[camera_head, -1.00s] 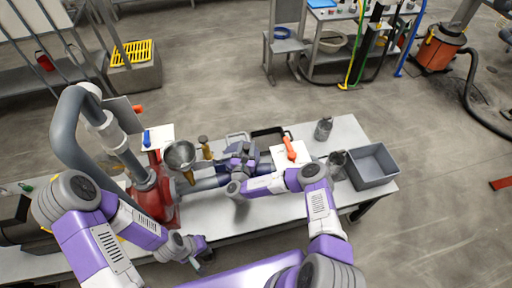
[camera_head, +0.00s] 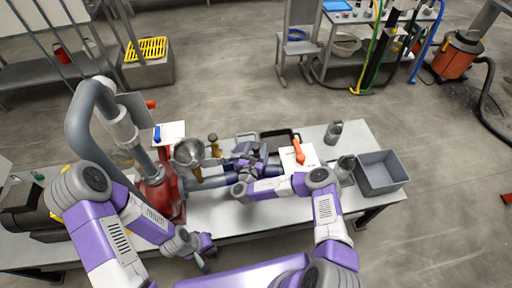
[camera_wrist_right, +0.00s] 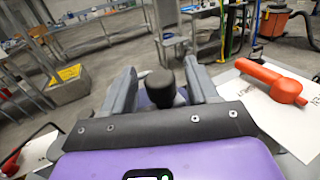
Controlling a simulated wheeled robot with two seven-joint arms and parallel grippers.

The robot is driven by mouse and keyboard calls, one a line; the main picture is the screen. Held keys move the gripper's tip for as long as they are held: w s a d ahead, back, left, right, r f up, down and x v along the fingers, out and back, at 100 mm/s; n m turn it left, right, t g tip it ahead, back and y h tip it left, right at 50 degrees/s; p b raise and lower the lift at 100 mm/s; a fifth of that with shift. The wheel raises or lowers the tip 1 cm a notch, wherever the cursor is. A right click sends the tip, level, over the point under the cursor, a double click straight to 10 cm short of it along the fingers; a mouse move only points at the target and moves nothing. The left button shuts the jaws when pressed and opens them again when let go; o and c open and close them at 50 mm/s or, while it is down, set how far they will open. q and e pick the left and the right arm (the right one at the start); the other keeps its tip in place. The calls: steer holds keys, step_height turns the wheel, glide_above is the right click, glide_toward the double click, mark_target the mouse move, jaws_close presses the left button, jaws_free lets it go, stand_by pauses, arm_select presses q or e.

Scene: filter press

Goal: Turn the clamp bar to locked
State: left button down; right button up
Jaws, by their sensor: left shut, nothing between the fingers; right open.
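A black knob (camera_wrist_right: 160,88) stands upright between the fingers of my right gripper (camera_wrist_right: 163,92), in the right wrist view. The fingers are open, one on each side, with gaps visible. I cannot tell for sure that this knob belongs to the clamp bar; the bar itself is mostly hidden under the gripper. In the head view my right gripper (camera_head: 252,160) is over the dark press at the bench's middle. My left gripper (camera_head: 205,262) is shut and empty, low near the bench's front edge, away from the press.
An orange lever (camera_head: 299,152) lies on a white labelled plate (camera_head: 292,168) right of my right gripper. A metal bowl (camera_head: 188,152), a brass-coloured piece (camera_head: 213,143) and a red pump body (camera_head: 160,195) are to the left. A grey bin (camera_head: 380,172) is at the bench's right end.

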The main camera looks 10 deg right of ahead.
steer(key=v, duration=0.7)
stand_by(0.3)
